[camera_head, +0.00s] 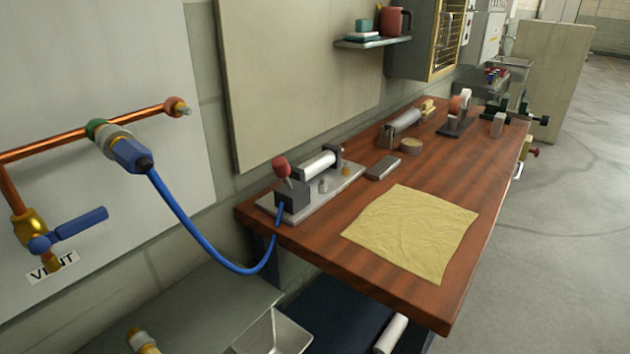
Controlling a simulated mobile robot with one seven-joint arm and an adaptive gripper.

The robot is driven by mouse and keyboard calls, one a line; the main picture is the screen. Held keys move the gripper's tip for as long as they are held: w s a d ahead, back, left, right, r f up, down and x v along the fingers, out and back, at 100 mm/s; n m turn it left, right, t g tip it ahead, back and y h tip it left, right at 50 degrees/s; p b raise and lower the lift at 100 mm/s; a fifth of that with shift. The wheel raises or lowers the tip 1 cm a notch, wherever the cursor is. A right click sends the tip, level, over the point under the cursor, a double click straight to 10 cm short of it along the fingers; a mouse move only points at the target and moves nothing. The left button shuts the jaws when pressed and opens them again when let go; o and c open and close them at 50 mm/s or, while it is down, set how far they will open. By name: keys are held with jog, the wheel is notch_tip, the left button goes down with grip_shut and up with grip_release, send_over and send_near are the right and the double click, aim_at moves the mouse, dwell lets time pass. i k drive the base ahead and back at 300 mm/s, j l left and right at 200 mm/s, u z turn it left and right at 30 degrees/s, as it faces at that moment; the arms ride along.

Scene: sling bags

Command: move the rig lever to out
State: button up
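The rig (315,187) is a grey plate near the left end of the wooden bench, with a pale cylinder (315,164) mounted along it. At its near end stands a dark block (292,196) with the lever, topped by a red knob (281,166). The lever looks roughly upright, tilted slightly left. No "out" marking is readable. A blue hose (195,235) runs from the block, hangs down past the bench edge and rises to a blue fitting on the copper pipe (75,140). My gripper is not in this view.
A yellow cloth (412,230) lies on the bench (390,295), right of the rig. A grey bar (383,168), tape and tools lie farther back. A blue-handled valve (72,228) sits above a VENT label. Open floor (580,190) lies to the right.

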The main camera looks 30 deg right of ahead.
aim_at(281, 167)
jog(key=k+l+z, duration=0.1)
jog(key=z, duration=0.35)
jog(key=k+l+z, duration=0.1)
jog(key=z, duration=0.4)
jog(key=l+z, duration=0.15)
jog(key=z, duration=0.3)
